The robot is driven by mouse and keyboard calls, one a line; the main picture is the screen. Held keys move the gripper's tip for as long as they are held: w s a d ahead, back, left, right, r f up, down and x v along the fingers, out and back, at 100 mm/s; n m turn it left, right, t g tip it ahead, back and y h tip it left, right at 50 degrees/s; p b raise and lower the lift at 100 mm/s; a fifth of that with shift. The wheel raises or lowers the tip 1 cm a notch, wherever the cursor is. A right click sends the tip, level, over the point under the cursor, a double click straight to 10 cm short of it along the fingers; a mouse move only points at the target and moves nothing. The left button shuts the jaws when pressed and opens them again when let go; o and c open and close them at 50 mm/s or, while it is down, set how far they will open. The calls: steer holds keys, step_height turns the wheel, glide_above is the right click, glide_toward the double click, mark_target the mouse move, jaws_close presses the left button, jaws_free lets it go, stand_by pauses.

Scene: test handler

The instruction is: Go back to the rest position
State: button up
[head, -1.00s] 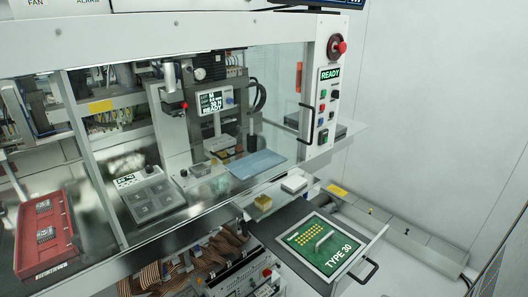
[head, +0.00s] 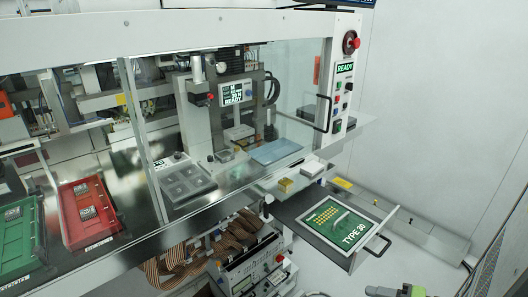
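My gripper is not clearly seen in the head view. A grey and light-green piece shows at the bottom edge, right of centre. I cannot tell whether it is part of my arm. The test handler (head: 200,55) fills the left and middle of the view, behind clear panels. Its panel screen (head: 345,68) reads READY. A pulled-out drawer (head: 300,205) at the lower right bears a green TYPE 30 board (head: 341,228) with yellow contacts and a handle.
A red tray (head: 72,220) with dark chips and a green tray (head: 20,230) stand at the left. A blue plate (head: 276,151) and a small yellow block (head: 286,184) lie near the middle. The drawer juts into the floor space. Bare wall is at the right.

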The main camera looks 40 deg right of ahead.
steer(key=w+a+r+n+g, duration=0.4)
steer(key=w+a+g, duration=0.2)
steer(key=w+a, duration=0.25)
steer(key=w+a+r+n+g, duration=0.45)
steer(key=w+a+g, duration=0.2)
steer(key=w, duration=0.35)
steer(key=s+a+r+n+t+h, duration=0.1)
steer(key=a+r+n, duration=0.3)
steer(key=a, duration=0.5)
steer(key=s+a+r+n+t+h, duration=0.2)
steer(key=a+r, duration=0.4)
steer(key=a, duration=0.4)
steer(key=s+n+t, duration=0.1)
steer(key=s+n, duration=0.1)
steer(key=shift+s+n+h, duration=0.25)
steer(key=shift+n+h, duration=0.05)
steer(key=shift+n, duration=0.05)
